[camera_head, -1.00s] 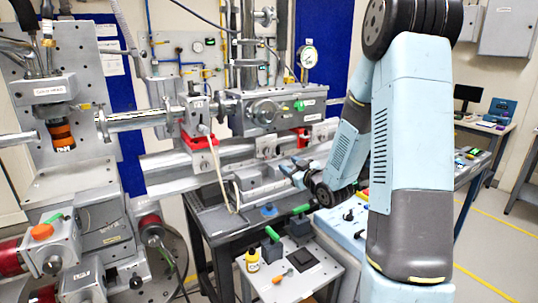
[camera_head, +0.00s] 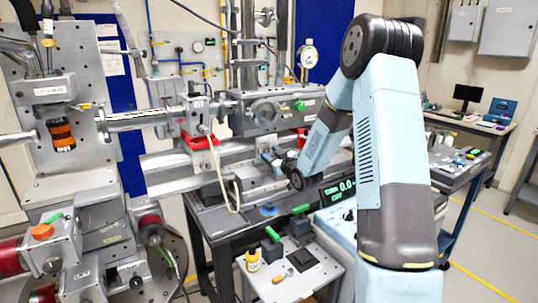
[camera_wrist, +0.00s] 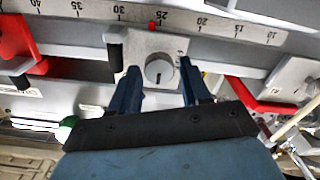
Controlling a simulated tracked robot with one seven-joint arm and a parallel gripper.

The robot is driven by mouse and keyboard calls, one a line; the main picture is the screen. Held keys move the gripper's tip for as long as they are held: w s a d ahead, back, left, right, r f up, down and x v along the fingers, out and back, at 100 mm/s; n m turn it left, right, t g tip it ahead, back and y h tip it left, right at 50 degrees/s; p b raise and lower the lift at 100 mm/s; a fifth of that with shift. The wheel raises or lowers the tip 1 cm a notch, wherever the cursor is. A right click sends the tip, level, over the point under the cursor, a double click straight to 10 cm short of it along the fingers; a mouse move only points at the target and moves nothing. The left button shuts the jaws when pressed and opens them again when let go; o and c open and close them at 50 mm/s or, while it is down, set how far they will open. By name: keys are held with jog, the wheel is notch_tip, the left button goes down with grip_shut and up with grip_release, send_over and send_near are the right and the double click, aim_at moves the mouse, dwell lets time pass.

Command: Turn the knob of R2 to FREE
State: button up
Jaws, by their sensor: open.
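In the wrist view, a round grey knob (camera_wrist: 159,70) sits on the face of a pale block (camera_wrist: 150,46) on a scaled rail. A short dark mark shows on the knob's face. Small lettering near the knob's upper right is too small to read, and I see no legible R2 label. My gripper (camera_wrist: 159,66) is open, with one blue finger on each side of the knob; whether they touch it I cannot tell. In the head view my gripper (camera_head: 270,158) is at the bench rail, and the knob cannot be made out there.
The scale (camera_wrist: 190,22) runs behind the block. Red clamps stand on both sides, one at the left (camera_wrist: 18,45) and one at the right (camera_wrist: 262,104). A green digital readout (camera_head: 340,188) stands right of my gripper. A low grey table (camera_head: 310,280) with small tools is in front.

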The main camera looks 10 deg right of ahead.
jog(key=shift+w+a, duration=0.2)
jog(key=shift+w, duration=0.5)
